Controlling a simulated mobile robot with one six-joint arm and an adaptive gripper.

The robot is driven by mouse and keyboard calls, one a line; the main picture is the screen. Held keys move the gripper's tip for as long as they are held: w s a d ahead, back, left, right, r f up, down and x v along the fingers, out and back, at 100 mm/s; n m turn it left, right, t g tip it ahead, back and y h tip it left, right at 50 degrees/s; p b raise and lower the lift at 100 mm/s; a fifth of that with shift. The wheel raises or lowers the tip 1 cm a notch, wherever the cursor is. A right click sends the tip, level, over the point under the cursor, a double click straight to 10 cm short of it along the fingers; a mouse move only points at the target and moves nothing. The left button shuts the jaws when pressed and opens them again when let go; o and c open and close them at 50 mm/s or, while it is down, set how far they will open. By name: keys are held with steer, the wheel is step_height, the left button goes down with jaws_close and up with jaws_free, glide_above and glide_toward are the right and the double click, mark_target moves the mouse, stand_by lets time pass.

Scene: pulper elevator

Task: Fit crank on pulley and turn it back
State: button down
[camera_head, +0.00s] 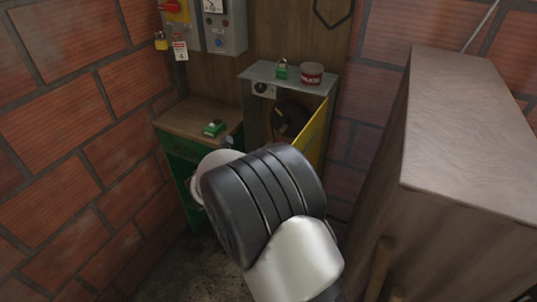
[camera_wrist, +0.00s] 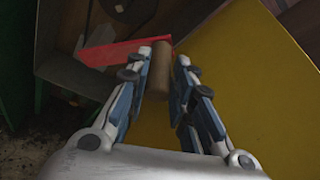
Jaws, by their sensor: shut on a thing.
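My gripper (camera_wrist: 172,62) shows in the wrist view, with its blue-grey fingers shut on the brown round handle of the crank. The crank's red arm (camera_wrist: 112,52) reaches left from the handle, in front of the grey cabinet opening. A dark round part, seemingly the pulley (camera_wrist: 128,10), shows at the top left of the wrist view. In the head view the pulley (camera_head: 288,118) sits inside the open grey cabinet. Whether the crank touches the pulley shaft cannot be told. My own arm hides the gripper and crank in the head view.
The open yellow door (camera_head: 315,138) stands right of the cabinet (camera_head: 250,112), close to my gripper in the wrist view. A green padlock (camera_head: 281,69) and red tin (camera_head: 312,74) stand on the cabinet. A green-sided bench (camera_head: 185,118) is left; a large brown box (camera_head: 470,130) is right.

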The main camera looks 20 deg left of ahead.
mark_target(280, 140)
steer(key=shift+w+d+p, duration=0.2)
steer(key=shift+w+p, duration=0.05)
steer(key=shift+w, duration=1.75)
steer(key=shift+w+d+p, duration=0.15)
steer(key=shift+w+p, duration=0.1)
steer(key=shift+w, duration=1.75)
steer(key=shift+w+d+p, duration=0.1)
steer(key=shift+w+p, duration=0.35)
steer(key=shift+w, duration=0.85)
steer(key=shift+w+r, duration=0.1)
steer(key=shift+w, duration=0.25)
steer(key=shift+w+d, duration=0.1)
steer(key=shift+w, duration=0.6)
stand_by(0.3)
stand_by(0.4)
steer(key=shift+a+r+n+h+p, duration=0.2)
steer(key=shift+a+n+h+p, duration=0.15)
steer(key=shift+p, duration=0.35)
steer(key=shift+a+r+n+h+p, duration=0.15)
steer(key=shift+a+r+n+p, duration=0.1)
steer(key=shift+a+p, duration=0.35)
